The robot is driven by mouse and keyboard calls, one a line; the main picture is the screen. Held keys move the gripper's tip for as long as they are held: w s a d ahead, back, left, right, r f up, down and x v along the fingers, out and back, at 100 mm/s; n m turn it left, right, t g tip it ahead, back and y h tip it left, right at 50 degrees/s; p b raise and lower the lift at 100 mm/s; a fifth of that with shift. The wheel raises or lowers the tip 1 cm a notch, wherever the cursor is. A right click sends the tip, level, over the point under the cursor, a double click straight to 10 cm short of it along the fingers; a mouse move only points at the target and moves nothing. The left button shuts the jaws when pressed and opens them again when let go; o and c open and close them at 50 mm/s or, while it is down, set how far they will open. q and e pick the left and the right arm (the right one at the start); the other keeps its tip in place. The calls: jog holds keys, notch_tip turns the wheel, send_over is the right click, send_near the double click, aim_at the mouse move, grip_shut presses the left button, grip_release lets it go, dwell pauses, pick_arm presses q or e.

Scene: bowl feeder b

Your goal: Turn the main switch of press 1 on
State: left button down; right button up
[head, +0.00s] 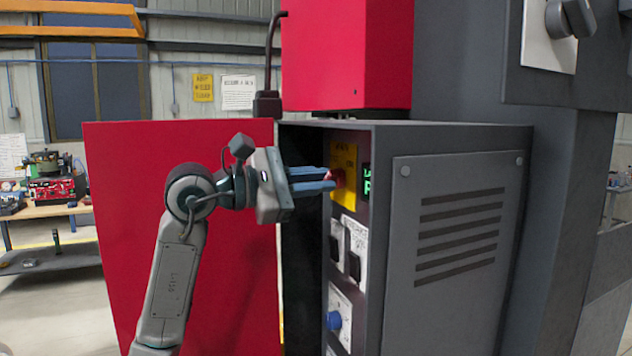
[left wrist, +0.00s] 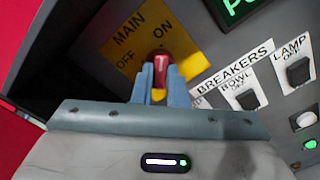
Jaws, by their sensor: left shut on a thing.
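The main switch is a red knob (left wrist: 164,66) on a yellow plate (left wrist: 128,40) marked MAIN, OFF and ON, in the left wrist view. In the head view the red knob (head: 338,178) and yellow plate (head: 349,165) sit high on the front of the dark grey control cabinet. My left gripper (head: 329,180) comes from the left, and its blue fingers (left wrist: 162,84) are shut on the sides of the knob. The fingers hide part of the knob, and I cannot tell clearly which word its pale mark points to. My right gripper is not in view.
Right of the plate is a lit green display (head: 366,182). Below are black breaker switches (head: 354,266), marked BOWL and LAMP in the wrist view, and a blue knob (head: 333,320). A large red panel (head: 250,240) stands left of the cabinet, behind my left arm.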

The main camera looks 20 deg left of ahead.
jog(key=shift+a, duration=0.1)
pick_arm(q)
jog(key=c, duration=1.4)
grip_release()
jog(key=shift+c, duration=0.2)
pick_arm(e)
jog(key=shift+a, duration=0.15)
